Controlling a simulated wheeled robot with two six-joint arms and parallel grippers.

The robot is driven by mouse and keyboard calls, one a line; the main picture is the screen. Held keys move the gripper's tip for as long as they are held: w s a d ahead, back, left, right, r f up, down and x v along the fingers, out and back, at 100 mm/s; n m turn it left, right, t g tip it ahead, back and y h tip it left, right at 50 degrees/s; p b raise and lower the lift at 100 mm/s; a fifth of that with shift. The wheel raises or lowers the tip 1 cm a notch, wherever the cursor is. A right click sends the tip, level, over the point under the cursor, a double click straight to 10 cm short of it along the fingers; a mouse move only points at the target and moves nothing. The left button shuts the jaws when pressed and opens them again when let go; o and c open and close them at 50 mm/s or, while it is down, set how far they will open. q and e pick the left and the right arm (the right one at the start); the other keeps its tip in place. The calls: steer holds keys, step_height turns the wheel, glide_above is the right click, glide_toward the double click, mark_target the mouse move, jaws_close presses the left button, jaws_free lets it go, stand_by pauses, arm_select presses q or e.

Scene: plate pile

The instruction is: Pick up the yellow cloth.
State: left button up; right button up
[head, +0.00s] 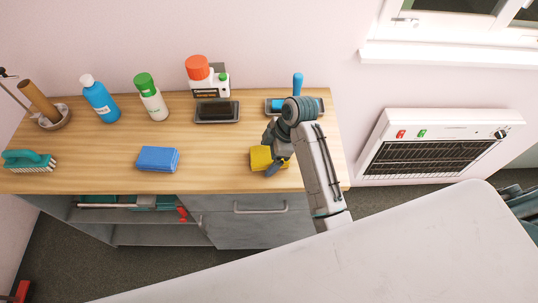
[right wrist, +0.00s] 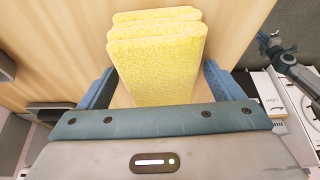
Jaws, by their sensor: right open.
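The yellow cloth (head: 261,159) is a folded, stacked pad on the wooden counter near its front edge. In the right wrist view the yellow cloth (right wrist: 157,55) shows several layers and a speckled texture. My right gripper (head: 271,152) is over the cloth and hides part of it in the head view. In the right wrist view my right gripper (right wrist: 160,84) is open, with one finger on each side of the cloth and a gap on both sides. Whether the fingertips reach down beside the cloth I cannot tell. My left gripper is not in view.
A folded blue cloth (head: 158,159) lies left on the wooden counter (head: 215,145). A teal brush (head: 29,160) is at far left. Bottles, a dark sponge tray (head: 217,112) and a blue-handled tool (head: 298,84) stand along the back. A white table (head: 400,255) is in front.

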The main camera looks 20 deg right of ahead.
mark_target(264, 154)
steer(key=shift+f, duration=0.1)
steer(key=c, duration=1.1)
steer(key=shift+o, duration=0.2)
steer(key=shift+r+b, duration=0.25)
steer(key=shift+b, duration=0.1)
step_height(264, 154, up, 4)
steer(key=shift+f, duration=0.15)
steer(key=s, duration=0.2)
steer(key=s+d+p, duration=0.1)
steer(key=s, duration=0.2)
steer(key=shift+s+d+r, duration=0.2)
steer(key=shift+s+r, duration=0.05)
steer(key=shift+s, duration=0.1)
steer(key=s+d, duration=0.2)
steer(key=s, duration=0.8)
steer(key=shift+d+r, duration=0.15)
steer(key=shift+r, duration=0.2)
